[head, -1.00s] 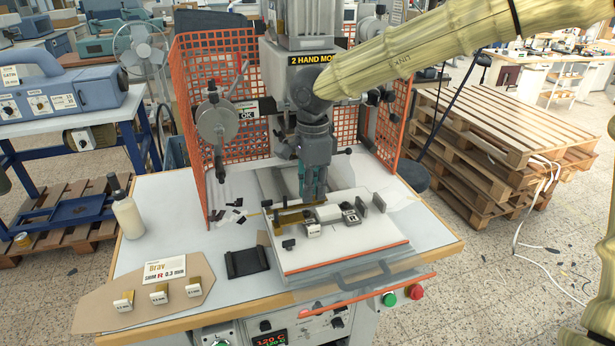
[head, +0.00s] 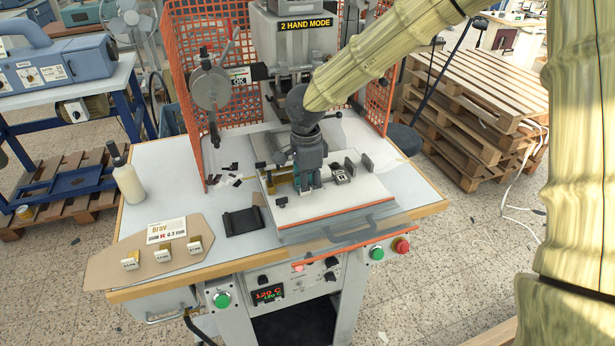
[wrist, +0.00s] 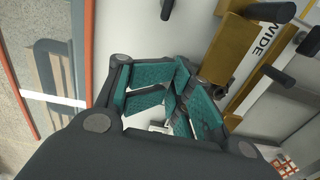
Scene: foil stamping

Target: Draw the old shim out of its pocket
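My gripper (head: 308,184) is down over the white fixture plate (head: 345,203) on the press bench, at a brass-coloured part at the plate's left. In the wrist view the teal-padded fingers of my gripper (wrist: 168,108) stand a little apart, and a small pale piece (wrist: 158,127) shows between them. I cannot tell whether it touches the pads. A small pale block with a dark top (head: 342,173) sits right of my gripper. The old shim and its pocket cannot be made out clearly.
Three small labelled shim blocks (head: 162,254) stand on a cardboard sheet (head: 110,268), with a printed card (head: 166,231) behind. A black tray (head: 243,221) lies left of the plate. A white bottle (head: 128,182) and orange mesh guards (head: 190,110) flank the work area.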

